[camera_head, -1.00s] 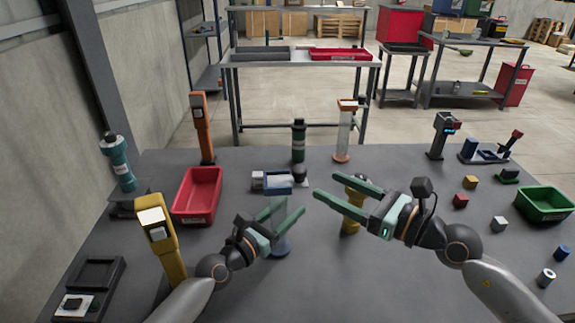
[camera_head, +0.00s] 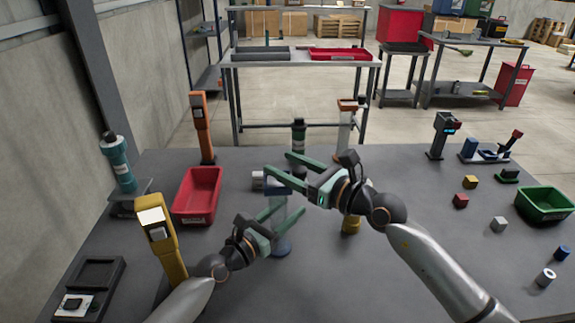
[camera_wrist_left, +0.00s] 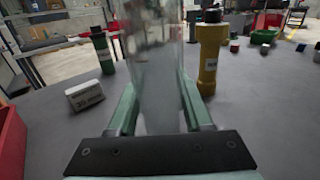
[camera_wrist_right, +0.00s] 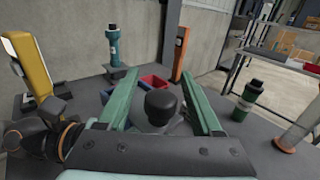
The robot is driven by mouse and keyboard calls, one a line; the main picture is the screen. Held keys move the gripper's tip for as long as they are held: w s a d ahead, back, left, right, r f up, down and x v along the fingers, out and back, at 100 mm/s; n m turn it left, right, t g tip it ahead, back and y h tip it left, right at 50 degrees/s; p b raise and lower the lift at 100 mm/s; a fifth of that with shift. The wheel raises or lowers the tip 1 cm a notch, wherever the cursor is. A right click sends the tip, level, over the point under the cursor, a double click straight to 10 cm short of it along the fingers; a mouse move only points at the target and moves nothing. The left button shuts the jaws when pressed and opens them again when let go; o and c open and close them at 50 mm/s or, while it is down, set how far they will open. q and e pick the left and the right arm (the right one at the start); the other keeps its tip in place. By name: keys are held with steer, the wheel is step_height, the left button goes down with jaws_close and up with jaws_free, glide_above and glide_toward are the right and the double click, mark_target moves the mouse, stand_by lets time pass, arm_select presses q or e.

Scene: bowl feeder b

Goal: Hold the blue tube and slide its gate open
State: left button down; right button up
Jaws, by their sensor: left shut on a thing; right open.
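In the right wrist view a dark rounded knob (camera_wrist_right: 161,105) shows between the open fingers, apart from both. Blue parts (camera_wrist_right: 136,91) show behind it. I cannot tell how the gate stands.
A red bin (camera_head: 197,197) stands left, near a yellow stand (camera_head: 162,240). A white box (camera_wrist_left: 85,95) lies behind the tube. A green tube (camera_head: 299,140) and a yellow tube (camera_wrist_left: 210,58) stand close by.

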steer(key=shift+c, duration=0.2)
jaws_close()
steer(key=shift+d, duration=0.1)
stand_by(1.0)
